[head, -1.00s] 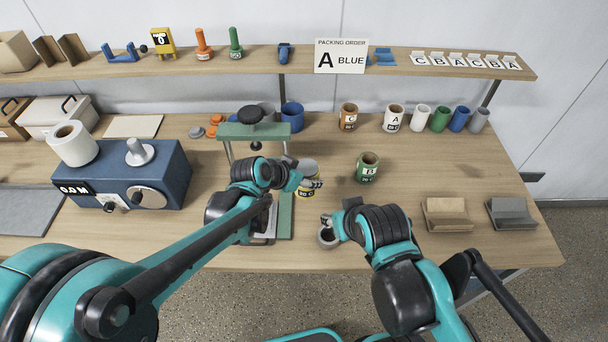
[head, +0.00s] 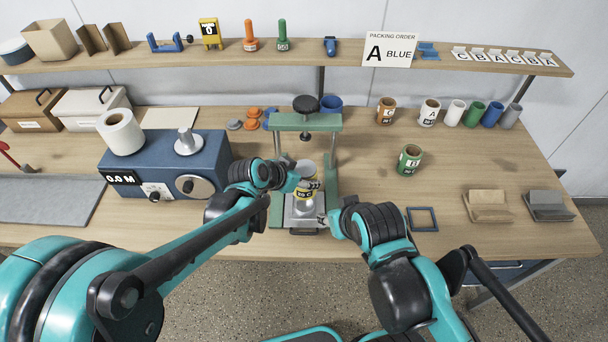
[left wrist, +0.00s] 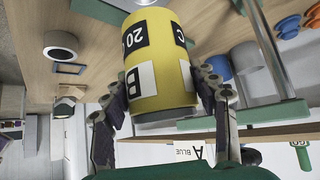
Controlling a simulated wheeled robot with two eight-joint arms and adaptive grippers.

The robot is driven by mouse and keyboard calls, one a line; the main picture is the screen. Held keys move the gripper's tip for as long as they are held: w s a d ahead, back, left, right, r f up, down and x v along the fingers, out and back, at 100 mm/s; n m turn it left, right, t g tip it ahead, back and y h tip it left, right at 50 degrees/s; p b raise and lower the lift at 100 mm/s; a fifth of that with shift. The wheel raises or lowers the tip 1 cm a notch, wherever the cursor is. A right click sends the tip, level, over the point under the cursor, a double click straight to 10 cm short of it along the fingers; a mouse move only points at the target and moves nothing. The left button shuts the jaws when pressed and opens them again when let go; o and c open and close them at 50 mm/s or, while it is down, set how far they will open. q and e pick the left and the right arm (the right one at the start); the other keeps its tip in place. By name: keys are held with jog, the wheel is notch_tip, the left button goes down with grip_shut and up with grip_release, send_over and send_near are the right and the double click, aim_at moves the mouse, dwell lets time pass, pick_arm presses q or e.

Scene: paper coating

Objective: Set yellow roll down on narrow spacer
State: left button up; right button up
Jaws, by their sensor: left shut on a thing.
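My left gripper (head: 312,185) is shut on the yellow roll (head: 305,190), which has black and white label patches. The roll is upright above the silver bed of the green press (head: 306,121). In the left wrist view the two fingers of the gripper (left wrist: 170,95) clasp the yellow roll (left wrist: 157,60) from both sides. A small silver-grey round piece (head: 304,208), perhaps the narrow spacer, shows just below the roll; I cannot tell whether they touch. My right gripper (head: 324,218) is beside the press bed at its right; its fingers are too small to read.
A blue box with a dial (head: 165,170) stands left of the press. A green roll (head: 409,160) and a flat dark-blue square frame (head: 422,219) are to the right. Two small stands (head: 487,205) sit further right. Table between the frame and stands is clear.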

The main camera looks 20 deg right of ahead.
pick_arm(q)
jog(key=shift+f+b, duration=2.25)
jog(key=shift+f, duration=0.9)
jog(key=o, duration=1.3)
jog(key=v, duration=1.2)
jog(key=s+a+n+y, duration=0.2)
jog(key=s+a+n, duration=0.1)
jog(key=a, duration=0.5)
jog(key=s+a+f+n+t+y, duration=0.1)
jog(key=s+a+n+y, duration=0.2)
jog(key=a, duration=0.6)
jog(key=s+a+f+n+t+y, duration=0.1)
jog(key=s+a+n+y, duration=0.1)
jog(key=s+a+n, duration=0.3)
jog(key=shift+s+a, duration=0.25)
jog(key=shift+a, duration=0.7)
jog(key=shift+s+a, duration=0.25)
jog(key=shift+a, duration=0.7)
